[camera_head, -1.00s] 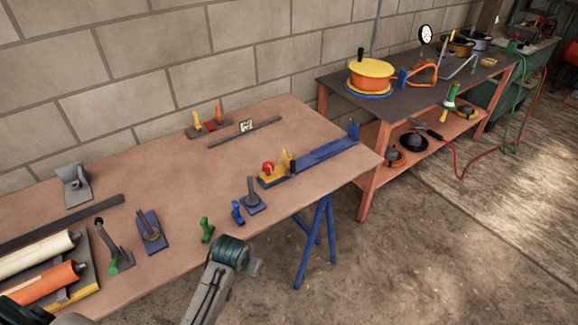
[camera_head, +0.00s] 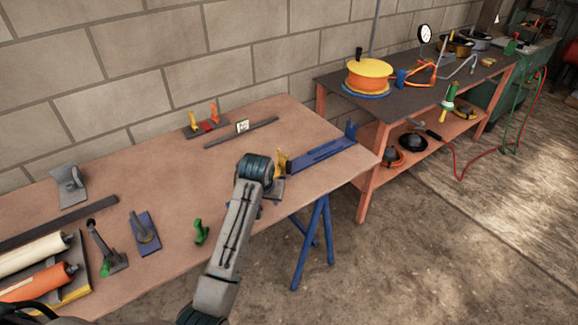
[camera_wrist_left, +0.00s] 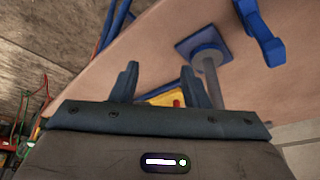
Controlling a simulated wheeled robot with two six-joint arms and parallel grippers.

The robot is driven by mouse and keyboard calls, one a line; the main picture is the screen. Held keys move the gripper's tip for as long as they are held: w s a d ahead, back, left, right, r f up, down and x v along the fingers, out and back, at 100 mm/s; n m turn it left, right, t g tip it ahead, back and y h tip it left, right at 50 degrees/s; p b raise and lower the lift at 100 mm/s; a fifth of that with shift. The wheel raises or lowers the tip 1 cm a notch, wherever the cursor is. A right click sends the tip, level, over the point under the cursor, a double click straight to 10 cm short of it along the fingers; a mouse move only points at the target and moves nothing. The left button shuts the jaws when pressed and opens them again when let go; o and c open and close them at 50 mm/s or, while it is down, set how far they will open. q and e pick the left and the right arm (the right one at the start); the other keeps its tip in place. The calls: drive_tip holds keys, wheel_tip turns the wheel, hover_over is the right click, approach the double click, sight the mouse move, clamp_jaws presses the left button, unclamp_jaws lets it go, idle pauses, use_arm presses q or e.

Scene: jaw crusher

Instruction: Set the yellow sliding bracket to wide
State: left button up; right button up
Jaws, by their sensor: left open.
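The yellow bracket (camera_head: 282,163) stands upright at the left end of a long blue rail (camera_head: 322,154) near the table's right end. Its base and red knob are hidden behind my left arm in the head view. My left gripper (camera_wrist_left: 160,88) is open. In the left wrist view, a yellow part (camera_wrist_left: 166,96) with a red piece on it shows between and beyond the fingers, partly hidden by the gripper body. I cannot tell whether the fingers touch it. In the head view the fingertips are mostly hidden behind my wrist. My right gripper is not in view.
A green piece (camera_head: 201,231) stands near the table's front edge. A fixture with yellow and orange uprights (camera_head: 205,124) is at the back.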

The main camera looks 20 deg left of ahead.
use_arm(q)
approach(289, 163)
drive_tip(key=f, duration=0.1)
drive_tip(key=x, duration=0.5)
drive_tip(key=p+x, duration=0.1)
drive_tip(key=x, duration=0.4)
drive_tip(key=shift+w+a+r, duration=0.1)
drive_tip(key=shift+w+r, duration=0.05)
drive_tip(key=shift+w, duration=0.05)
drive_tip(key=shift+w+f, duration=0.3)
drive_tip(key=shift+f, duration=0.35)
drive_tip(key=shift+c, duration=0.2)
